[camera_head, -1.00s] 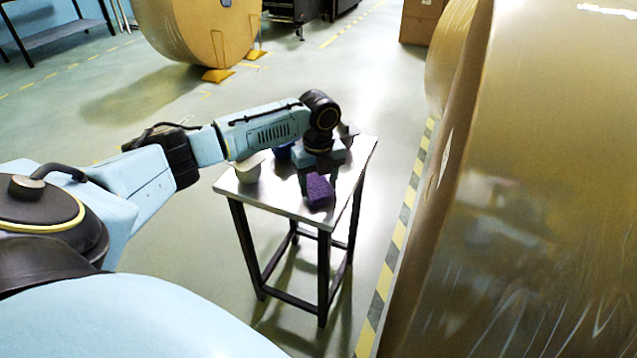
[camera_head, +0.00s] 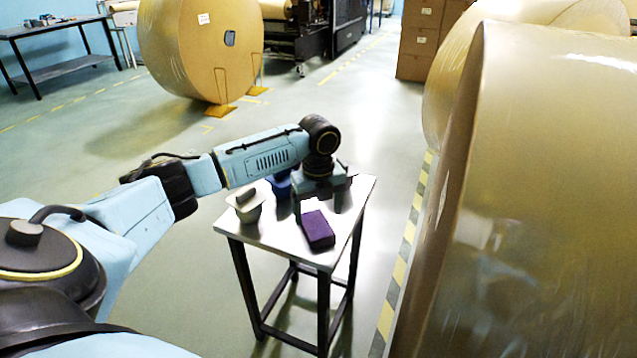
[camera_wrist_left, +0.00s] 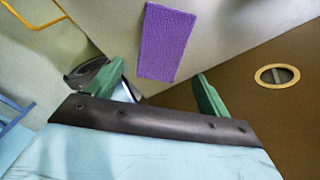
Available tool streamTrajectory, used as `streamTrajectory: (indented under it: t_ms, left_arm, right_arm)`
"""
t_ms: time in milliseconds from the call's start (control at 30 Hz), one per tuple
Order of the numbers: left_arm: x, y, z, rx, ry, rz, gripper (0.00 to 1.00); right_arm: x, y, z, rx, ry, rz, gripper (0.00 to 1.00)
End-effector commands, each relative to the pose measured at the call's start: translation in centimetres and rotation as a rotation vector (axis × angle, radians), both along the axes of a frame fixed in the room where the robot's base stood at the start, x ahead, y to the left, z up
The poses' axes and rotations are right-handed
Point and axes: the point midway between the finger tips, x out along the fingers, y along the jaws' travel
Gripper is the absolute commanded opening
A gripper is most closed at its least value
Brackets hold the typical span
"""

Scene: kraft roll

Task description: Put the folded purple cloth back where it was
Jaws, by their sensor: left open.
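The folded purple cloth (camera_head: 318,230) lies flat on the near part of the small table's pale top (camera_head: 285,240). My left gripper (camera_head: 319,208) is open and empty, pointing down just behind the cloth, with its fingers clear of it. In the left wrist view the cloth (camera_wrist_left: 166,42) lies beyond the gap between the open green fingers (camera_wrist_left: 160,92). My right gripper is not in view.
A pale container (camera_head: 246,207) with something grey on top stands at the table's left, and a blue object (camera_head: 281,184) stands behind, partly hidden by my arm. A large wrapped roll (camera_head: 540,200) fills the right side. Open floor lies left.

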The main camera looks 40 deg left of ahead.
Motion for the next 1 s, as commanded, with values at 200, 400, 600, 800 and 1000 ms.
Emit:
streamTrajectory:
  t_ms: [200, 400, 600, 800, 1000]
  left_arm:
    - [0.1, -0.1, 4.2, -0.001, -0.002, -0.001, 0.8]
    - [0.1, 0.0, 6.6, 0.0, -0.001, -0.001, 0.8]
    - [0.0, -0.8, 6.6, -0.003, -0.005, 0.008, 0.8]
    - [-1.2, -7.4, 0.6, -0.043, -0.085, 0.143, 0.8]
    - [-4.7, -15.9, -5.1, -0.207, -0.216, 0.48, 0.8]
  right_arm:
    - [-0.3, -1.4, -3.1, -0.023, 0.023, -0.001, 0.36]
    - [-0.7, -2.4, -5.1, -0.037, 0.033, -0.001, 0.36]
    - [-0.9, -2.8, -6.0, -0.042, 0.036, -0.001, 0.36]
    - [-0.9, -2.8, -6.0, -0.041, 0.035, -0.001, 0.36]
    - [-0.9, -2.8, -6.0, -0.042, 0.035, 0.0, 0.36]
